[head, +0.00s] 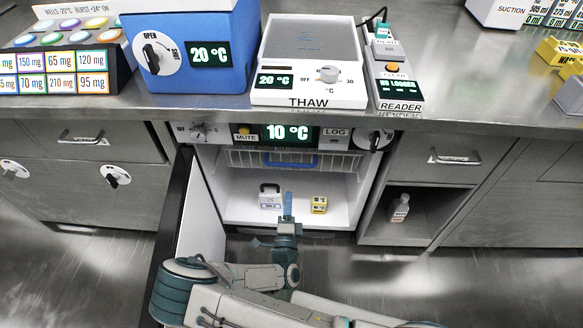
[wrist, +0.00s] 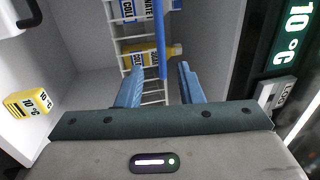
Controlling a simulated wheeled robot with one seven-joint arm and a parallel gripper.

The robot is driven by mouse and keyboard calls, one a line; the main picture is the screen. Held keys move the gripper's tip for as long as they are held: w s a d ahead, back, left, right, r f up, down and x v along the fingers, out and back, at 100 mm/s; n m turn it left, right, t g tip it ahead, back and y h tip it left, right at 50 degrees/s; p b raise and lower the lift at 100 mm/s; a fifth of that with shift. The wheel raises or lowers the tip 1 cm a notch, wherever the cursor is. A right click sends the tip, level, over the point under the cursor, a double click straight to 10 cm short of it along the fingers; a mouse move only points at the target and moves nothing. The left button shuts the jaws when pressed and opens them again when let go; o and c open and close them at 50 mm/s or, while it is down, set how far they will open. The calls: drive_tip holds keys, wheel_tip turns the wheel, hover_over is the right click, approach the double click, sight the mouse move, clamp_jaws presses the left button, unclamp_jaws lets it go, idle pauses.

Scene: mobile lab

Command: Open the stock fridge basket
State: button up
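The stock fridge (head: 278,180) stands open under the counter, its door (head: 190,220) swung out to the left. A white wire basket (head: 330,161) sits high inside it, pushed in, with a blue handle bar (head: 290,161) on its front. In the wrist view the bar (wrist: 161,40) runs upright in the picture, lined up with the gap between my fingertips. My gripper (wrist: 160,72) is open and empty, with one blue finger on each side of that line. I cannot tell whether the bar lies between the fingers or just beyond. In the head view my gripper (head: 287,205) is below the handle.
Blue- and yellow-labelled bottles (wrist: 137,55) lie in the basket. A white handled box (head: 270,196) and a yellow box (head: 319,204) stand on the fridge floor. The 10 °C display panel (head: 288,134) is just above the basket. The open door stands close left of my arm.

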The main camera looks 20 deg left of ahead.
sight(291, 165)
drive_tip(key=b+x, duration=0.2)
drive_tip(key=x, duration=1.1)
drive_tip(key=shift+w+r+b, duration=0.1)
drive_tip(key=shift+w+b, duration=0.15)
drive_tip(key=shift+b, duration=0.15)
clamp_jaws()
